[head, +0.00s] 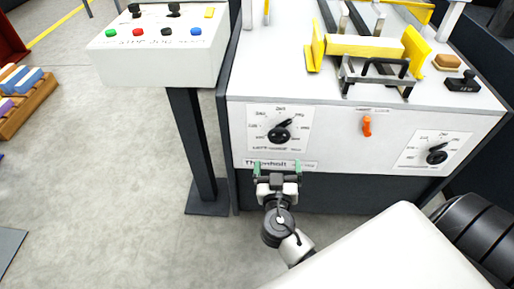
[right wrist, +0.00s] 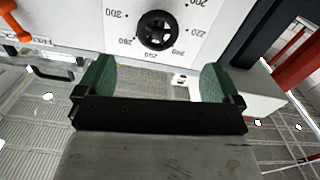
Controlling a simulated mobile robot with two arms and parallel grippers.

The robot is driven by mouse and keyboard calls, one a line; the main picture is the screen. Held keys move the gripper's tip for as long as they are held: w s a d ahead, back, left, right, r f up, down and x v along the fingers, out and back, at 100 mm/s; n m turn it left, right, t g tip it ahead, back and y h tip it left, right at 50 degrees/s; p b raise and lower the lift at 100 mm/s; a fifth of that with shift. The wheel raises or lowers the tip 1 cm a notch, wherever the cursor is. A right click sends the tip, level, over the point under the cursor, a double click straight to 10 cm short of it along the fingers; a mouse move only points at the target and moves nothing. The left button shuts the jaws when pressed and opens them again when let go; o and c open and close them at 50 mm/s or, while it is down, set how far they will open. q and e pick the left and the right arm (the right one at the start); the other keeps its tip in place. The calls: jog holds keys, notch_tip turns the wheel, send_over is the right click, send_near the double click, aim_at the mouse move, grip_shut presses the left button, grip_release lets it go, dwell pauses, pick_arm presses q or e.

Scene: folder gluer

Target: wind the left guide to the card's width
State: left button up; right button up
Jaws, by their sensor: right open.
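The left dial (head: 280,134) is a black knob on a white scale plate on the machine's front. Its pointer slants to the upper right. In the right wrist view the knob (right wrist: 157,30) shows upside down, with numbers such as 240, 260 and 280 around it. My right gripper (head: 277,168) is open and empty, just below this dial and apart from it. Its green fingers (right wrist: 157,82) are spread wide in the wrist view. The left yellow guide plate (head: 316,46) stands on the machine's top. I cannot make out the card for certain. My left gripper is out of view.
A second dial (head: 437,156) sits at the right of the front panel, with an orange lever (head: 367,126) between the dials. A button console (head: 160,48) stands at the left. A black bracket (head: 376,74) lies on top.

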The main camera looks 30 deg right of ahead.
aim_at(279, 139)
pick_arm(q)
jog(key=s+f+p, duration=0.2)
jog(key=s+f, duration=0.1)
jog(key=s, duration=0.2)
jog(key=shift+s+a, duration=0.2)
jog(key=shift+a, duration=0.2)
pick_arm(e)
jog(key=x, duration=1)
jog(key=shift+w+d, duration=0.3)
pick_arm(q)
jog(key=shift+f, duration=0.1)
pick_arm(e)
jog(key=shift+c, duration=0.4)
